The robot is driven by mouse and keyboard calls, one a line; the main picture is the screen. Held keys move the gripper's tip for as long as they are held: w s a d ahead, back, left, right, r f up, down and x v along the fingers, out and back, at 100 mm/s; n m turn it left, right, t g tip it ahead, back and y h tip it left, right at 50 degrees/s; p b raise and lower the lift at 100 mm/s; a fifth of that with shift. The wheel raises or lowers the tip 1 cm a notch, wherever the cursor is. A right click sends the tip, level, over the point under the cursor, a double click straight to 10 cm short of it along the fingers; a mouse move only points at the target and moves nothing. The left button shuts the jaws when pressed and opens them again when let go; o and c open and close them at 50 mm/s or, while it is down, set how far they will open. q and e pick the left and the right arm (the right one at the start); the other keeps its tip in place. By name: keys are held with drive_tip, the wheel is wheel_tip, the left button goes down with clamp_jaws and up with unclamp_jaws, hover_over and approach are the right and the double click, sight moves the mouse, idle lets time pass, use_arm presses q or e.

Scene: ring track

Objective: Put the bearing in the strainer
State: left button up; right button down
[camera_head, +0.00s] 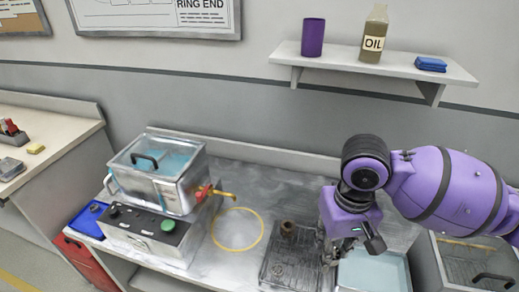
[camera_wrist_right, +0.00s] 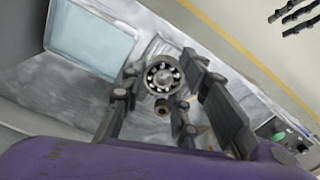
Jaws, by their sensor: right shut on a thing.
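My right gripper (camera_head: 330,252) reaches down over the right part of the bench, between the dark tray and the pale blue basin. In the right wrist view, the bearing (camera_wrist_right: 162,77), a metal ring with balls showing, sits between the fingertips of my right gripper (camera_wrist_right: 160,71), which is shut on it. In the head view the gripper hides the bearing. An open grey container with a dark handle (camera_head: 490,277) stands at the right edge and may be the strainer; I cannot tell for sure. My left gripper is not in view.
The dark ridged tray (camera_head: 277,272) has a small round brown part (camera_head: 288,229) on it. The pale blue basin (camera_head: 372,272) lies right of it. A lidded metal tank (camera_head: 160,175) stands on a control box (camera_head: 140,232) at left. The yellow-ringed area (camera_head: 238,230) is clear.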

wheel_tip(320, 180, up, 3)
drive_tip(key=w, duration=0.3)
drive_tip(key=shift+m, duration=0.7)
drive_tip(key=w+d+f+b, duration=0.2)
drive_tip(key=w+d+f, duration=0.2)
drive_tip(key=w+f, duration=0.2)
drive_tip(key=w+d+f+b, duration=0.3)
drive_tip(key=w+d+f, duration=0.2)
drive_tip(key=f, duration=0.4)
drive_tip(key=w+d+f+b, duration=0.2)
drive_tip(key=w+d+f, duration=0.2)
drive_tip(key=w+f, duration=0.3)
drive_tip(key=shift+d+f, duration=0.35)
drive_tip(key=shift+f, duration=0.25)
wheel_tip(320, 180, down, 5)
drive_tip(key=shift+r+b, duration=0.2)
drive_tip(key=shift+b, duration=0.25)
drive_tip(key=shift+f, duration=0.2)
drive_tip(key=c, duration=1.4)
unclamp_jaws()
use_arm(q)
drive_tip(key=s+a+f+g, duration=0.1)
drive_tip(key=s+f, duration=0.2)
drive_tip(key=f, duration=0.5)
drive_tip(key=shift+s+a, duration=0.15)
use_arm(e)
drive_tip(key=shift+o, duration=0.2)
